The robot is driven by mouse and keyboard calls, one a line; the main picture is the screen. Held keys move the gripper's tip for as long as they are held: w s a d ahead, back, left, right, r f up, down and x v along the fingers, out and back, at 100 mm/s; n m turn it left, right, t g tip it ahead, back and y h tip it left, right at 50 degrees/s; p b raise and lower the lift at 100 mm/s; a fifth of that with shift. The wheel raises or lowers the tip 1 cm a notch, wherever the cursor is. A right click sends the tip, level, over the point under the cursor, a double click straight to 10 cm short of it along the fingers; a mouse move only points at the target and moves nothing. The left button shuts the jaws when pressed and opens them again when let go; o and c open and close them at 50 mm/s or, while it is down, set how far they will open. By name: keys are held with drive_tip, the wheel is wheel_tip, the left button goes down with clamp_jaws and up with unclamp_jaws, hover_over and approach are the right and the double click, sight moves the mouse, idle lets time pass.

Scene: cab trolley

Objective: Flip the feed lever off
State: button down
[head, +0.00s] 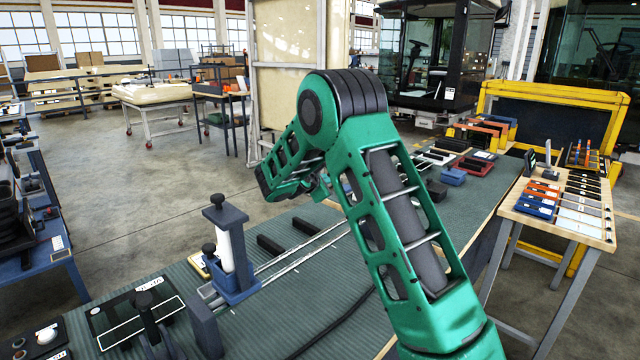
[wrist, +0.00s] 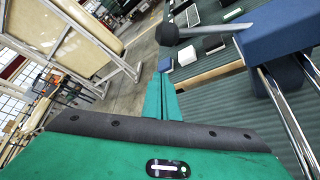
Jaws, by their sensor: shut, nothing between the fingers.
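In the wrist view, my gripper (wrist: 162,78) has its green fingers together with nothing between them. A lever with a black ball knob (wrist: 168,33) on a grey rod sticks out from a blue block (wrist: 275,32). The knob appears just beyond and beside the fingertips; I cannot tell whether they touch. In the head view, a blue carriage (head: 236,280) with a white cylinder (head: 226,252) and black knobs stands by the rails. A black ball knob (head: 208,249) shows at its left side; I cannot tell for certain which is the feed lever.
Chrome rails (head: 300,248) run along the green ribbed bench top (head: 270,325). A dark panel with a black handle (head: 142,300) lies at the front left. Dark bars (head: 270,245) lie behind the rails. A side table (head: 556,212) with tools stands at the right.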

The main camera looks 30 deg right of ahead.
drive_tip(key=shift+s+d+r, duration=0.3)
drive_tip(key=shift+d+r, duration=0.25)
drive_tip(key=shift+d, duration=0.2)
drive_tip(key=shift+s+d+r, duration=0.25)
drive_tip(key=shift+d+r, duration=0.25)
drive_tip(key=shift+d, duration=0.25)
drive_tip(key=shift+d, duration=0.1)
